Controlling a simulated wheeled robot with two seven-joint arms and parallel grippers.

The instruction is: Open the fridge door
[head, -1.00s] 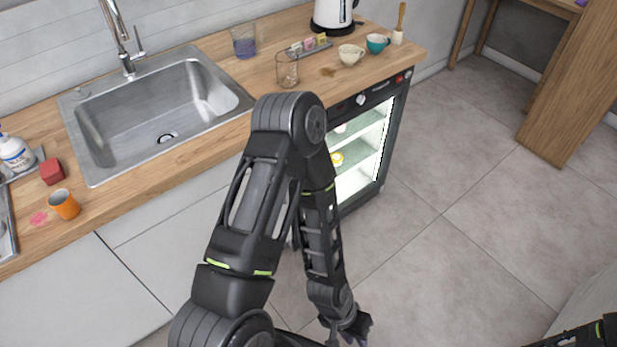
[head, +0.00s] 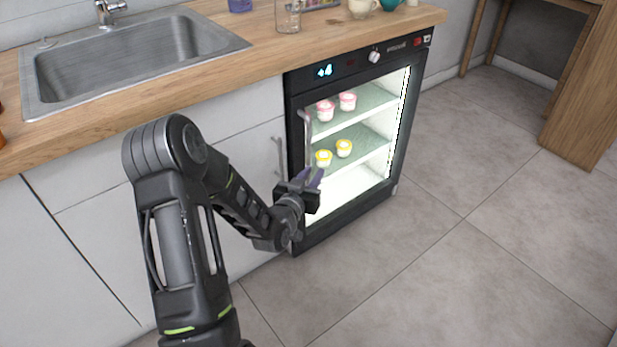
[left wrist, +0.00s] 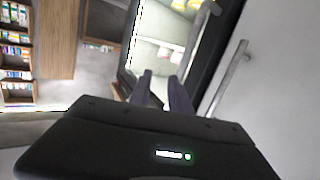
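The black fridge (head: 345,76) stands under the counter with its glass door shut. Its lit shelves show through the glass. A vertical bar handle (head: 308,140) runs along the left side of the door. My left gripper (head: 308,182) is in front of the door's left side, near the lower end of the handle, not around it. In the left wrist view its two fingers (left wrist: 163,90) are apart with nothing between them, and the fridge handle (left wrist: 200,25) lies ahead, up and to the right. My right gripper is in neither view.
A cabinet handle (head: 279,156) stands just left of the fridge, close to my left gripper. The wooden counter (head: 190,84) with the sink (head: 130,60) runs above. Pink and yellow cups stand inside the fridge. The floor (head: 450,255) to the right is clear.

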